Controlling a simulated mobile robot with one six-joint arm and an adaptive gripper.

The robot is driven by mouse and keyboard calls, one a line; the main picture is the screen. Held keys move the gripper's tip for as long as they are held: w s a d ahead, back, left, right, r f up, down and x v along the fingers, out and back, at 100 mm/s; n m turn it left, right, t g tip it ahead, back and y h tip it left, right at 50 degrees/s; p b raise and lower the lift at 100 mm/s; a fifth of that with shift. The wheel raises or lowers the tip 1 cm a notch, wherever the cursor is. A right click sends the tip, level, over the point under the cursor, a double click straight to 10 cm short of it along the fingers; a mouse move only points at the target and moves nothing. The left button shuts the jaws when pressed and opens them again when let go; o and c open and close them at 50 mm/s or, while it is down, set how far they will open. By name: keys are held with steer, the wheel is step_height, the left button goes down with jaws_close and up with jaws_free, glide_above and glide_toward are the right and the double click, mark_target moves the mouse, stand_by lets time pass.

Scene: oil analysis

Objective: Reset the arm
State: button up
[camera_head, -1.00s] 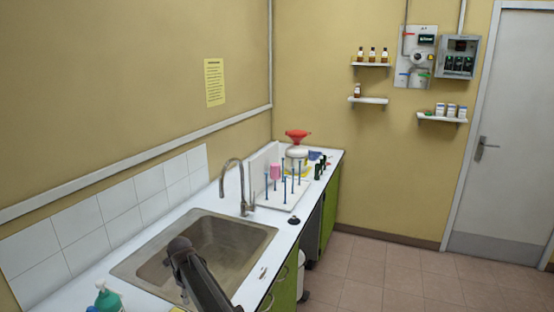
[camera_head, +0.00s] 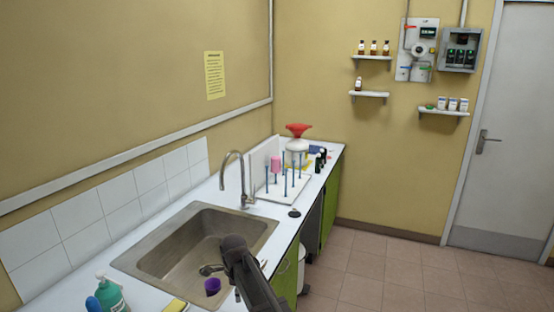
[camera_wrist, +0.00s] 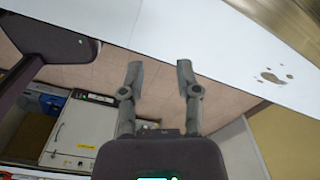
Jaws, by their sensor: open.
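My gripper (camera_wrist: 159,68) shows in the wrist view with its two grey fingers apart and nothing between them. Behind them in that view is the tiled floor, beside the edge of the white counter (camera_wrist: 200,35). In the head view, part of my dark arm (camera_head: 245,270) crosses the front edge of the sink (camera_head: 185,240) at the bottom centre. I cannot make out the fingers there.
A purple cup (camera_head: 212,286) is close left of my arm, near the sink's front edge. A tall faucet (camera_head: 240,180) stands behind the sink. A peg rack (camera_head: 280,190) with a pink beaker (camera_head: 276,163) stands farther right. A green bottle (camera_head: 110,293) is bottom left. Open floor (camera_head: 390,275) lies right.

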steer(key=s+d+f+n+b, duration=0.1)
steer(key=s+d+n, duration=0.3)
steer(key=d, duration=0.5)
steer(key=s+d+f+n+b, duration=0.1)
steer(key=s+d+n, duration=0.4)
steer(key=d, duration=0.5)
steer(key=s+d+f+n+b, duration=0.1)
steer(key=s+d+n, duration=0.4)
steer(key=d+n, duration=0.3)
steer(key=shift+d+f, duration=0.25)
steer(key=shift+d, duration=0.9)
